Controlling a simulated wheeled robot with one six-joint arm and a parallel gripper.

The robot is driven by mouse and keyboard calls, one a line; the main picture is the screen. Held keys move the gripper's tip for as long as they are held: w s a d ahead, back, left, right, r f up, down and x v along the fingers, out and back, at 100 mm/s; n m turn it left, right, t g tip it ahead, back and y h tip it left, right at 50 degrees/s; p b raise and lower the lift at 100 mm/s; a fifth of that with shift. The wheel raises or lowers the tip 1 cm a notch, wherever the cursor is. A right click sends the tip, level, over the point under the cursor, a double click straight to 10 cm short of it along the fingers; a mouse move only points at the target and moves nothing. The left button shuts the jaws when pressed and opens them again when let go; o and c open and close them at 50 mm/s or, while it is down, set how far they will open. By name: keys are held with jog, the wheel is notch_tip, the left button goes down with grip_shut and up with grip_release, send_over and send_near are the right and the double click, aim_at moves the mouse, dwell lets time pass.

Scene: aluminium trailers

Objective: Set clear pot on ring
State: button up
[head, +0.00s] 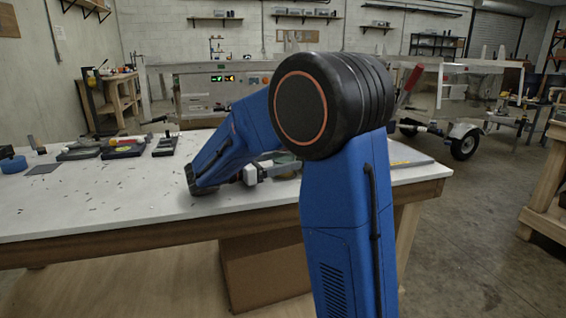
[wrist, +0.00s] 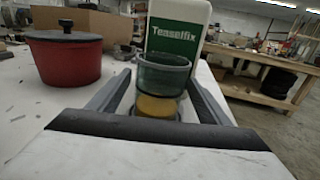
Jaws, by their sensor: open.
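A clear, greenish pot (wrist: 162,72) stands upright in the middle of the wrist view. A yellow mass (wrist: 157,108) shows at its lower part; I cannot tell whether it is inside or beneath. My gripper (wrist: 160,82) is open, with one finger on each side of the clear pot. I cannot tell whether either finger touches it. In the head view, my arm hides most of the gripper and the pot. I cannot pick out the ring with certainty in either view.
A white bottle with a green label (wrist: 179,38) stands close behind the pot. A red pot with a dark lid (wrist: 66,58) is to the left. In the head view, black holders (head: 122,148) lie at the back left of the white table (head: 95,200); its front left is mostly clear.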

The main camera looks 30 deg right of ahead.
jog(key=a, duration=1.2)
jog(key=shift+w, duration=0.35)
jog(key=shift+s, duration=0.1)
